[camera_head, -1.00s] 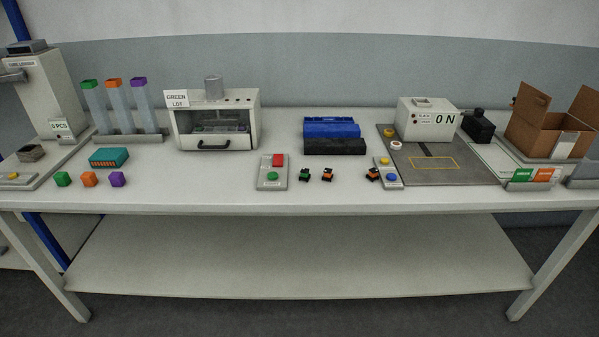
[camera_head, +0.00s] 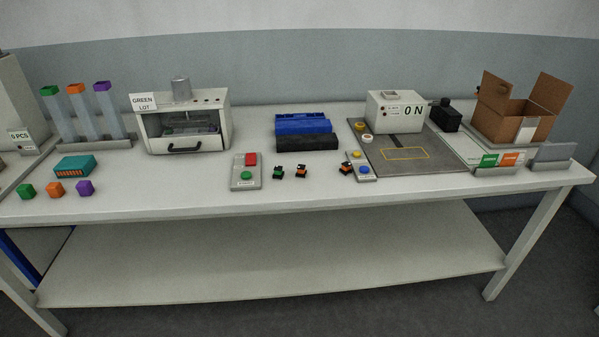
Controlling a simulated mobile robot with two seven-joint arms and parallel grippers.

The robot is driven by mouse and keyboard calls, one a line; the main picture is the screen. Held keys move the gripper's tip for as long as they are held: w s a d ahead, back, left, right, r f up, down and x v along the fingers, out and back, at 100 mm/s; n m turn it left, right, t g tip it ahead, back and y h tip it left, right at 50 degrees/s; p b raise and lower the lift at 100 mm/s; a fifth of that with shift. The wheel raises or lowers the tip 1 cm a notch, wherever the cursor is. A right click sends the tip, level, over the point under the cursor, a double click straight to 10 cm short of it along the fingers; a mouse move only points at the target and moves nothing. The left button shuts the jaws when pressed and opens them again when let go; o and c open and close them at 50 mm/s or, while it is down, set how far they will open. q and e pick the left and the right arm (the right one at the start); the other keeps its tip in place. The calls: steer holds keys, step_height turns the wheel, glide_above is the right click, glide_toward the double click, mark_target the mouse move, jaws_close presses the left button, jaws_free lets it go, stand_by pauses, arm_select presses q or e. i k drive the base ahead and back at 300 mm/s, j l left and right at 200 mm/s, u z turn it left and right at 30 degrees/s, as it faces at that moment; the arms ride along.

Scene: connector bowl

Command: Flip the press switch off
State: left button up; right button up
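A small grey control panel (camera_head: 246,171) lies near the table's front edge, with a red switch (camera_head: 251,159) at its back and a green button (camera_head: 247,176) at its front. Its label is too small to read. Behind it to the left stands a grey press-like machine (camera_head: 185,122) with a cylinder on top, a front drawer handle and a "GREEN LOT" sign. A white box (camera_head: 393,111) on a dark mat at the right reads "ON". I cannot tell which of these the press switch is. Neither of my grippers is in view.
Blue and black bins (camera_head: 304,131) stand mid-table. Small orange and green connectors (camera_head: 301,171) lie beside a second panel (camera_head: 362,168) with yellow and blue buttons. An open cardboard box (camera_head: 509,122) is at right. Coloured cubes (camera_head: 55,189) and a teal block (camera_head: 74,166) are at left.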

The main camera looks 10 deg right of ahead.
mark_target(250, 157)
steer(key=i+j+z, duration=0.1)
steer(key=i+z, duration=0.25)
steer(key=i+j+z, duration=0.2)
steer(key=z, duration=0.15)
steer(key=i+j+z, duration=0.35)
